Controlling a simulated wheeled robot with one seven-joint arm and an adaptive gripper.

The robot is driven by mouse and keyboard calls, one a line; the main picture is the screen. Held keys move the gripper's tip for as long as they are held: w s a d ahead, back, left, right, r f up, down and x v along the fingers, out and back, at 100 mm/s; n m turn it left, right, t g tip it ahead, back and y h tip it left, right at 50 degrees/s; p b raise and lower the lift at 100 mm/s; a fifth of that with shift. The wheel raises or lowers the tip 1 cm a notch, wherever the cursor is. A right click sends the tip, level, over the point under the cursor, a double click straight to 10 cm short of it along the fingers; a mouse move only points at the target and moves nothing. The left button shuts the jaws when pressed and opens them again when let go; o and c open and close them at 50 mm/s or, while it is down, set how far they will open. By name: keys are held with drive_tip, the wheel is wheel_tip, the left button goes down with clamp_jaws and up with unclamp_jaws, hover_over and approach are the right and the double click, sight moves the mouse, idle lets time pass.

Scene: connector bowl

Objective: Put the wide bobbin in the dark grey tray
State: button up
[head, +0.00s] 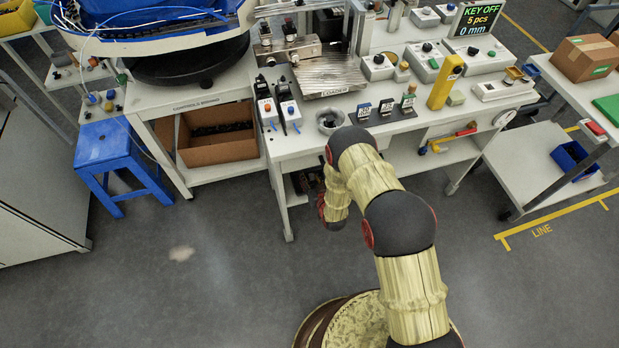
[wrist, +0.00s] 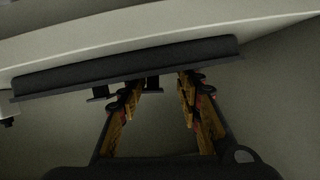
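I cannot make out the wide bobbin or the dark grey tray for certain in either view. A round grey piece with a dark centre (head: 330,121) sits at the bench's front edge, partly behind my arm; I cannot tell what it is. My gripper (wrist: 160,92) shows in the wrist view with its two fingers apart and nothing visible between them. A long dark bar (wrist: 130,65) lies beyond the fingertips, under a pale edge; I cannot tell whether they touch.
The white bench (head: 290,146) carries small labelled stands, a yellow block (head: 445,82) and control boxes. Dark items (head: 305,181) show beneath it. A blue stool (head: 112,155) and cardboard box (head: 216,133) are left. A white cart (head: 535,165) is right. The front left floor is clear.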

drive_tip(key=shift+s+d+r, duration=0.1)
drive_tip(key=shift+s+r, duration=0.05)
drive_tip(key=shift+s, duration=0.05)
drive_tip(key=p+v, duration=0.4)
drive_tip(key=v, duration=0.7)
drive_tip(key=shift+s, duration=0.25)
drive_tip(key=shift+d+r, duration=0.1)
drive_tip(key=shift+r, duration=0.05)
